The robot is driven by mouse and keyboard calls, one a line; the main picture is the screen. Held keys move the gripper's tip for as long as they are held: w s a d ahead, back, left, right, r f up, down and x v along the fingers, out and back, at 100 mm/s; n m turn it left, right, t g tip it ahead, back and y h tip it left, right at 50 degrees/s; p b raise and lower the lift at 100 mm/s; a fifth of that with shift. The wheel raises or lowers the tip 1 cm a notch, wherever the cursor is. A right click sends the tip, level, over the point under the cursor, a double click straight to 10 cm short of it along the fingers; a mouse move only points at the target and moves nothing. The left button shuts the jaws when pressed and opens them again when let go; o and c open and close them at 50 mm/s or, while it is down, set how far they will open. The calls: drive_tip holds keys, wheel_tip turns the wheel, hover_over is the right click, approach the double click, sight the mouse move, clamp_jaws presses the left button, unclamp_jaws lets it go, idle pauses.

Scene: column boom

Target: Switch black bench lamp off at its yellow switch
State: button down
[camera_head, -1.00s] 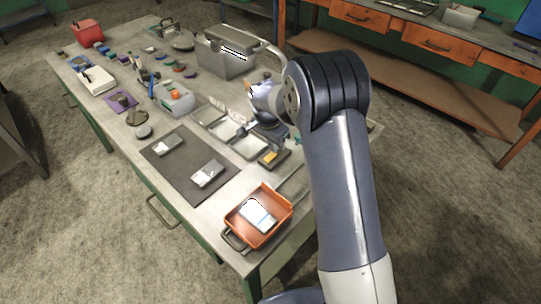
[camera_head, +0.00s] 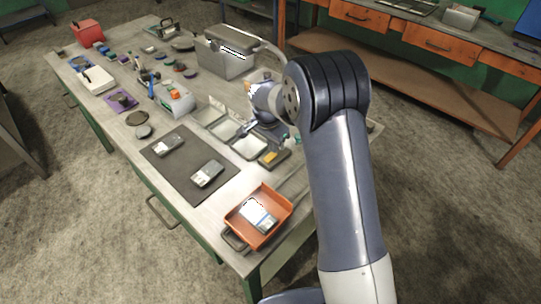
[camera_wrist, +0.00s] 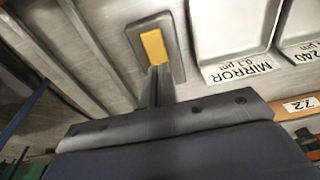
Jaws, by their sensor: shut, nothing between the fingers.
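The yellow switch (camera_wrist: 154,46) is a small block on a grey rectangular base (camera_wrist: 172,65) in the wrist view. In the head view the yellow switch (camera_head: 269,157) shows on its dark base, near the bench's right edge. My gripper (camera_wrist: 156,72) is shut and empty. Its fingertips are at the near edge of the yellow switch in the wrist view; I cannot tell whether they touch it. In the head view my arm hides part of the area behind the switch. I cannot make out the lamp's head or whether it is lit.
Labelled trays (camera_wrist: 228,45) lie right of the switch in the wrist view. In the head view an orange tray (camera_head: 281,222) stands at the near corner, beside a dark mat (camera_head: 190,180). A grey box (camera_head: 213,62) stands farther back. Several small items crowd the bench's left.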

drive_tip(key=shift+f+b, duration=0.7)
drive_tip(key=shift+f, duration=0.2)
idle(0.4)
drive_tip(key=shift+r+p, duration=2)
drive_tip(key=shift+r, duration=1.6)
drive_tip(key=shift+f, duration=0.15)
wheel_tip(320, 180, down, 7)
drive_tip(key=b, duration=0.4)
